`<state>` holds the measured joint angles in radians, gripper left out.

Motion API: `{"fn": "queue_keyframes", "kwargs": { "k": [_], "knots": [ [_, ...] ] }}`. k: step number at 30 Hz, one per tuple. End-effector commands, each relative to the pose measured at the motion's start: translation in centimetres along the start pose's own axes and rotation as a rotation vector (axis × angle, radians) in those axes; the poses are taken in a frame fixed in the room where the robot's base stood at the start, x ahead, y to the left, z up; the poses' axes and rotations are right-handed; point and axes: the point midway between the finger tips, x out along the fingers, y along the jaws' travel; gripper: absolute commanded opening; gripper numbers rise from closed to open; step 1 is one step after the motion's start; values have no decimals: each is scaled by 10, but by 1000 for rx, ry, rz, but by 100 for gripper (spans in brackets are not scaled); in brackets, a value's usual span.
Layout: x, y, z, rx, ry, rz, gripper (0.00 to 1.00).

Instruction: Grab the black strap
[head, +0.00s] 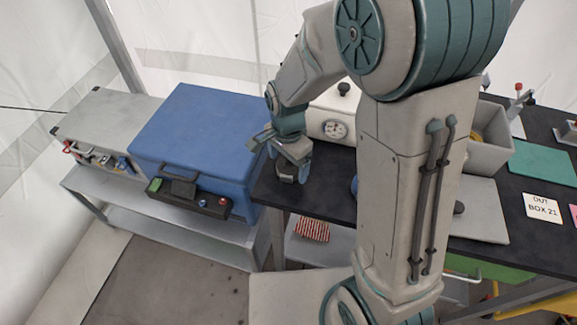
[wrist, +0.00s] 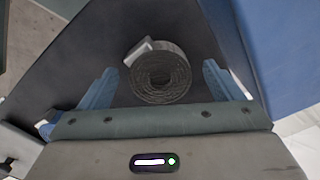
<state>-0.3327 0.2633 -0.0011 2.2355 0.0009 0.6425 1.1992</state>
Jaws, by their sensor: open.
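The black strap (wrist: 160,78) is a rolled-up coil with a pale grey piece at its upper left. It rests on the dark tabletop (wrist: 85,55). In the head view the strap (head: 286,172) shows in part just below my gripper (head: 288,158), near the table's left end. My gripper is open, with nothing held. In the wrist view its two blue fingers stand left and right of the strap, with a visible gap on each side. I cannot tell the exact height of the fingertips above the table.
A large blue case (head: 205,135) stands close left of the table, with a dark control panel on its front. A white device with a round dial (head: 335,130) stands behind my gripper. A grey bin (head: 488,145) and a teal mat (head: 542,163) are at the right.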

Motion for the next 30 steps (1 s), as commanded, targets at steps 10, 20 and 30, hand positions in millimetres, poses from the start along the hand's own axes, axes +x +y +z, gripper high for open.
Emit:
{"fn": "queue_keyframes", "kwargs": {
  "k": [10,20,30],
  "knots": [
    [0,0,0,0,0,0,35],
    [-6,-1,0,0,1,-2,36],
    [-52,12,-16,8,2,-4,36]
  ]
}}
